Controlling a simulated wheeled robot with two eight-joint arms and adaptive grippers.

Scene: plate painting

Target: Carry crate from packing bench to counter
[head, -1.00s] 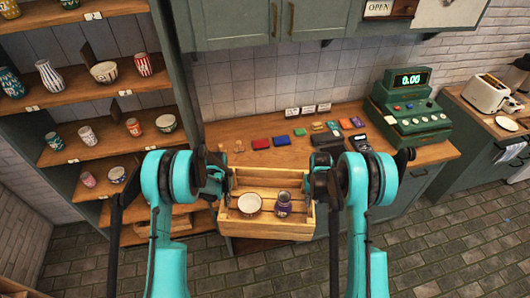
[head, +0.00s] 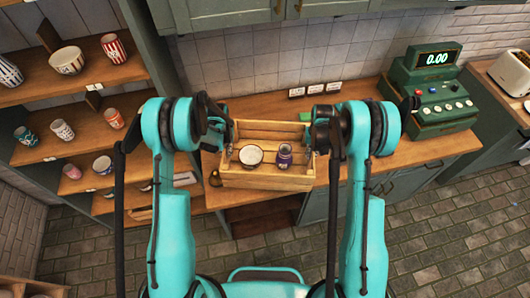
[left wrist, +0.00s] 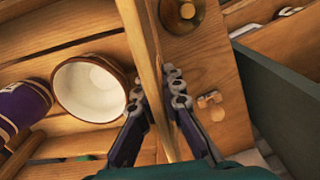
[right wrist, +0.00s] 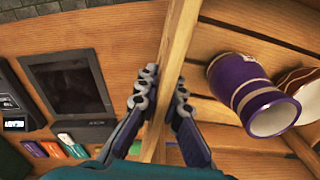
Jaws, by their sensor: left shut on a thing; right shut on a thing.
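The wooden crate (head: 265,182) is at the front edge of the wooden counter (head: 420,151) in the head view, level between my two arms. A white bowl (head: 251,155) with a dark rim and a purple vase (head: 284,157) stand inside it. My left gripper (left wrist: 172,92) is shut on the crate's end wall (left wrist: 150,70). My right gripper (right wrist: 163,92) is shut on the opposite end wall (right wrist: 180,45). Counter surface shows close below the crate in both wrist views. I cannot tell if the crate's base touches it.
A green cash register (head: 430,95) stands on the counter at the right, with a toaster (head: 512,72) beyond it. Pottery shelves (head: 85,120) stand at the left. A card reader (right wrist: 70,85) and small coloured items (right wrist: 50,147) lie beside the crate's right end. A brass bell (left wrist: 182,12) is near its left end.

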